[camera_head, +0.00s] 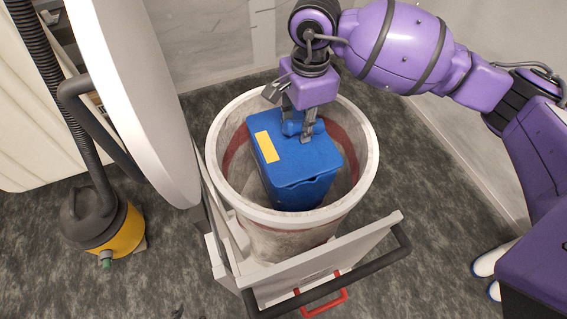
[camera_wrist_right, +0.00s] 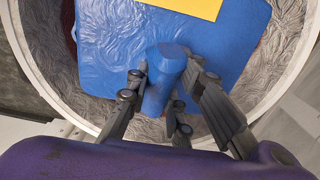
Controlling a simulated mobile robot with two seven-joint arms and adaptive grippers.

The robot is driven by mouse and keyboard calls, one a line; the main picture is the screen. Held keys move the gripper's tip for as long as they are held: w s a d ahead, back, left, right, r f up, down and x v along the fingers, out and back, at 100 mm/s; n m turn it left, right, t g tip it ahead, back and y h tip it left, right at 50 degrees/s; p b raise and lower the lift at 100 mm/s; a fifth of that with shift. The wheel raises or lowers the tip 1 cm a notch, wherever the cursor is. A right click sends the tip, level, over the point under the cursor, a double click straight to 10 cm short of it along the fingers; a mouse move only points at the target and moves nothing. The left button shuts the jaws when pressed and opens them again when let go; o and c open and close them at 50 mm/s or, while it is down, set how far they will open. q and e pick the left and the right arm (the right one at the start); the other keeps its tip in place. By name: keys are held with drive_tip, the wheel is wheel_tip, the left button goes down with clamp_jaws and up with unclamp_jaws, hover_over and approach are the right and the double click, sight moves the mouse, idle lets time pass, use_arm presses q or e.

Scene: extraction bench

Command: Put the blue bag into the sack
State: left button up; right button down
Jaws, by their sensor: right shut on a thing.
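The blue bag (camera_head: 298,172) is a boxy blue block with a yellow label and a knob-like handle on top. It sits inside the mouth of the sack (camera_head: 369,160), a round, white-rimmed container with a crinkled grey lining. My right gripper (camera_head: 300,128) is above the bag, shut on its handle. In the right wrist view the gripper (camera_wrist_right: 165,110) has its fingers on either side of the blue handle, and the bag (camera_wrist_right: 120,50) lies below within the white rim. I cannot tell whether the bag rests on the sack's bottom. My left gripper is not in view.
A large white round lid (camera_head: 135,95) stands upright at the left of the sack. A white panel with a dark bar (camera_head: 335,283) and red handle is in front. A yellow and black vacuum (camera_head: 105,225) with a hose stands on the left floor.

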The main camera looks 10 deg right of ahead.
drive_tip(key=shift+f, duration=4.05)
drive_tip(key=shift+f, duration=0.15)
drive_tip(key=c, duration=1.5)
unclamp_jaws()
drive_tip(key=shift+c, duration=0.2)
drive_tip(key=shift+s, duration=0.1)
wheel_tip(320, 180, up, 12)
drive_tip(key=shift+d+r, duration=0.1)
drive_tip(key=shift+d, duration=0.05)
